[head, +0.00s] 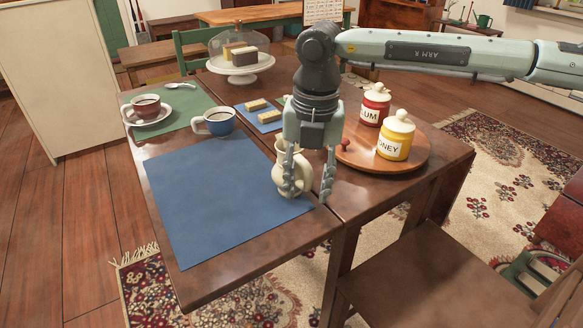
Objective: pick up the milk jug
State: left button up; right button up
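The cream milk jug (279,176) stands upright at the right edge of the blue mat (210,200), near the front of the table. My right gripper (308,192) points down over the jug and hides part of it. Its two fingers are spread apart. One finger overlaps the jug's body and the other is to the right of the jug. I cannot tell whether either finger touches it. My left gripper is not in view.
A blue cup (219,123) is behind the blue mat and a red cup (147,106) stands on a saucer. A wooden tray (362,158) with red (374,106) and yellow (396,137) jars is at the right. A cake stand (240,71) is at the back.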

jog(key=shift+f, duration=1.2)
grip_shut()
